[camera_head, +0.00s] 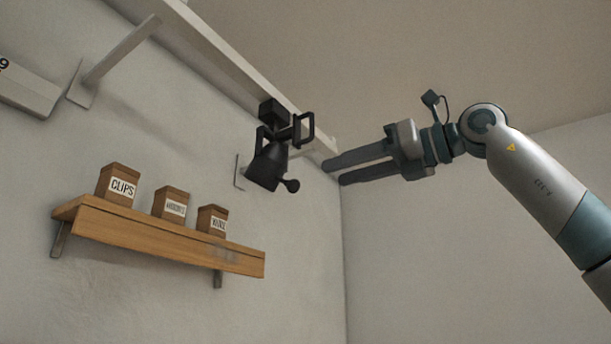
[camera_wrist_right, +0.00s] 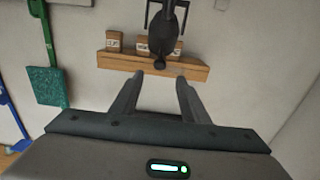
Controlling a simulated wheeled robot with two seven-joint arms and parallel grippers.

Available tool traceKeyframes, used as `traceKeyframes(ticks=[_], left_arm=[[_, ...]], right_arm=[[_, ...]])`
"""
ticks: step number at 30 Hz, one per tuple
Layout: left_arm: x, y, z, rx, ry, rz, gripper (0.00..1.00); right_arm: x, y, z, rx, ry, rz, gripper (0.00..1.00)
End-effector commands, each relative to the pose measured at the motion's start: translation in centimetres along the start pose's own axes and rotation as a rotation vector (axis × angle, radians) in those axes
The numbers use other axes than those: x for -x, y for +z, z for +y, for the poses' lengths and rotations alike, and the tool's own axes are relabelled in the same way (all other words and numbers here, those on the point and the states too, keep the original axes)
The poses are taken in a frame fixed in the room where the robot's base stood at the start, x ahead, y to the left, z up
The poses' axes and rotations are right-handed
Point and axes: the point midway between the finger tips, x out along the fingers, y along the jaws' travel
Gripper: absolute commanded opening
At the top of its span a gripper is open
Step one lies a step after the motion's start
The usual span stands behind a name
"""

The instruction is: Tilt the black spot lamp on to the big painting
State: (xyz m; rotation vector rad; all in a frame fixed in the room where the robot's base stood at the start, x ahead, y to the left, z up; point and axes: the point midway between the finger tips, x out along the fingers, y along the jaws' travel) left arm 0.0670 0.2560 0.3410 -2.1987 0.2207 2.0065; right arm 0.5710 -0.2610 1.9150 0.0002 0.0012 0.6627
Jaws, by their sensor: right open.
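The black spot lamp (camera_head: 269,164) hangs from a pale rail high on the wall in the head view. It has a square handle loop on its right side and a round knob at its lower end. In the right wrist view the lamp (camera_wrist_right: 163,40) is ahead, just beyond the fingertips. My right gripper (camera_head: 332,172) is open and empty, to the right of the lamp and apart from it. The right gripper also shows in the wrist view (camera_wrist_right: 158,78) with a gap between its fingers. The big painting is not in view. My left gripper is not in view.
A wooden shelf (camera_head: 160,234) with brown boxes, one labelled CLIPS (camera_head: 118,185), is on the wall below the lamp. The pale rail (camera_head: 222,58) runs above on brackets. A green brush-like tool (camera_wrist_right: 46,86) hangs at the wrist view's left.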

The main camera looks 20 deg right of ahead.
Motion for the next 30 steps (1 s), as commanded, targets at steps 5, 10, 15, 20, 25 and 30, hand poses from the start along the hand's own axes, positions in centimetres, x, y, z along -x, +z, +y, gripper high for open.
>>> traceKeyframes(ticks=[5,10,15,20,25,30], left_arm=[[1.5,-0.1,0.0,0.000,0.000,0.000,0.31],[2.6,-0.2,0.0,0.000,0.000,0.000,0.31],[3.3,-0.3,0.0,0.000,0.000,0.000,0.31],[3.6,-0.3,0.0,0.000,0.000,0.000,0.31],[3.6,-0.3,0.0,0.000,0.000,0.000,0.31],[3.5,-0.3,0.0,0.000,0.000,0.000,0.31]], right_arm=[[-3.4,0.3,0.0,-0.001,0.000,0.002,0.41],[-6.2,0.3,0.0,-0.001,0.000,0.001,0.41],[-8.2,0.2,0.0,0.000,0.000,0.001,0.41],[-9.0,0.1,0.0,0.000,0.000,-0.001,0.41],[-9.2,0.0,0.0,0.000,-0.001,-0.002,0.41],[-9.2,0.0,0.0,0.000,-0.001,-0.001,0.37]])
